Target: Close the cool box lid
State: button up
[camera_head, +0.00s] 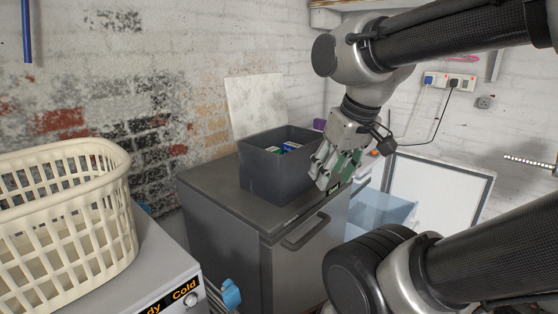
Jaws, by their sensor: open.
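The cool box appears to be the dark grey open-topped box (262,178) on top of a dark grey cabinet. A pale mottled panel (256,104) stands upright along its rear edge and looks like its raised lid; the hinge cannot be made out. Green, blue and white items (290,146) show inside the box. My gripper (326,172) is open, pointing down and left at the box's right side. It overlaps the box's right end in the picture, and I cannot tell whether it touches. Nothing is visibly held. My gripper hides the box's right corner.
The cabinet top (215,183) is clear left of the box. A cream laundry basket (65,215) stands on a white appliance at the left. A framed white panel (440,195) and bluish clear drawers (380,212) are at the right. Brick walls close off the back.

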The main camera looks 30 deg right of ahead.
aim_at(257, 102)
jog(key=i+l+u, duration=0.15)
jog(key=l, duration=0.3)
jog(key=l+u, duration=0.2)
jog(key=l, duration=0.25)
jog(key=i+l+u, duration=0.15)
jog(key=l, duration=0.3)
